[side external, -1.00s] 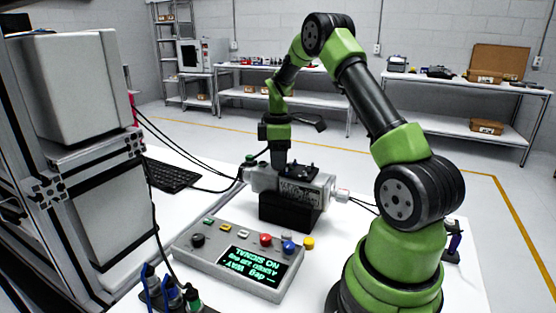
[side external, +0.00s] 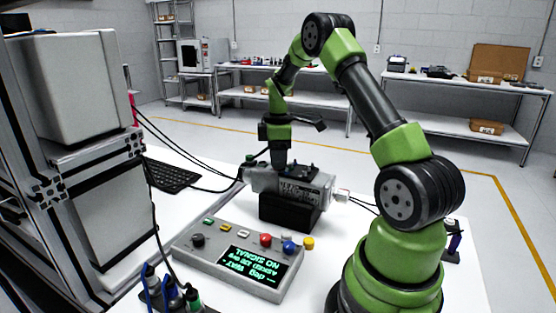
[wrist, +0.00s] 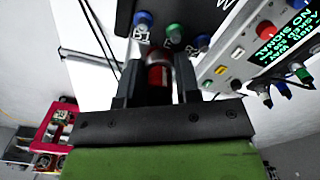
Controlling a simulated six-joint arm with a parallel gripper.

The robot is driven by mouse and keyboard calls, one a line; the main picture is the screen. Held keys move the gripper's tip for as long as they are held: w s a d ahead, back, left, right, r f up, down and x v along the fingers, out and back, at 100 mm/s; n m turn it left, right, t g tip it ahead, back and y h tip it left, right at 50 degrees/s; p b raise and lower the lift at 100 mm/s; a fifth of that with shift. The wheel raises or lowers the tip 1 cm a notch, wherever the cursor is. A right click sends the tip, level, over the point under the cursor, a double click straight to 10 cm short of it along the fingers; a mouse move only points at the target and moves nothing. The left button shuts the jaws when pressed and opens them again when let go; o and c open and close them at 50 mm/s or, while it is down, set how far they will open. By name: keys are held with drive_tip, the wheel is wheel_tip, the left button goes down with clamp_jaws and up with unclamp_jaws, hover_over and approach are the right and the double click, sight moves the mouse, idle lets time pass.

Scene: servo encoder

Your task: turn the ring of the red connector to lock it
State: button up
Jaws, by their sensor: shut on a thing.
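The red connector (wrist: 158,77) shows in the wrist view, upright in the picture between the two dark fingers. My gripper (wrist: 158,88) is shut on it, one finger on each side. A dark panel with blue and green round parts lies just beyond it. In the side view my gripper (side external: 279,158) points down at the back of the grey servo unit (side external: 310,190), which sits on a black block (side external: 288,213). The red connector is hidden there. I cannot tell how far its ring is turned.
A grey control box (side external: 207,257) with coloured buttons stands in front of the servo unit; its display (side external: 252,266) reads NO SIGNAL. Cables run to both ends of the unit. A keyboard (side external: 172,175) lies to the left. Several blue and green plugs (side external: 172,290) stand at the front left.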

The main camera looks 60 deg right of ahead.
drive_tip(key=m, duration=0.5)
drive_tip(key=shift+m, duration=0.4)
drive_tip(key=m, duration=0.6)
drive_tip(key=shift+m, duration=0.3)
drive_tip(key=o, duration=0.5)
drive_tip(key=shift+r, duration=4.55)
